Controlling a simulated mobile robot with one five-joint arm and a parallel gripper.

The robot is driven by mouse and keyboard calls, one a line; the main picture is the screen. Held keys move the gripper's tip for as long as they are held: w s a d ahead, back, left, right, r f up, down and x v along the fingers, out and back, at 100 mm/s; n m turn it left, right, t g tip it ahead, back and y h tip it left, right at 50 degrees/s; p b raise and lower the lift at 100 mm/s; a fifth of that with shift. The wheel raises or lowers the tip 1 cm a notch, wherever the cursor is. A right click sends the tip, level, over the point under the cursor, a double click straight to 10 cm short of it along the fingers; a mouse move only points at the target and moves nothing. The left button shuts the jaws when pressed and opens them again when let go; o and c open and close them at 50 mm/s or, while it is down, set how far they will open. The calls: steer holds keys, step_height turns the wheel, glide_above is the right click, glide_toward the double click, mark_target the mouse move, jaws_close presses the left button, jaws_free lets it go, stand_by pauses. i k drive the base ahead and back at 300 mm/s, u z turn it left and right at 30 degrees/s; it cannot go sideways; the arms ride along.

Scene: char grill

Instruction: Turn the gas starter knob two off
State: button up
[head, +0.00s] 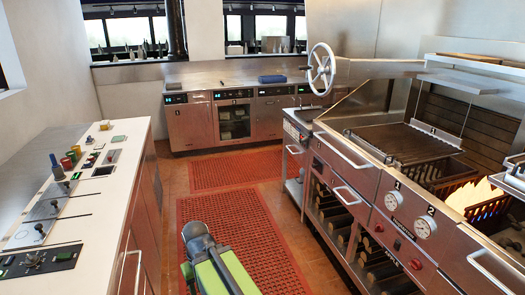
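The char grill (375,180) stands on the right. Its steel front carries two round white-faced dials, dial one (393,200) under a "1" and dial two (425,228) under a "2". Dial two is to the right of dial one and nearer to me. I cannot tell from here which control is the gas starter knob two or how it is set. Flames (488,210) glow inside the right part of the grill. My green and grey arm (215,262) shows at the bottom centre, well left of the dials. My gripper is not in view.
Red perforated mats (235,172) cover the open aisle. A white counter (128,150) with small controls and coloured jars runs along the left. Steel cabinets (190,125) close off the back. A large handwheel (321,68) and bar handles stick out from the grill.

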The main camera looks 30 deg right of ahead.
mark_target(416, 264)
steer(key=u, duration=0.25)
steer(key=k, duration=0.1)
steer(key=z, duration=2.8)
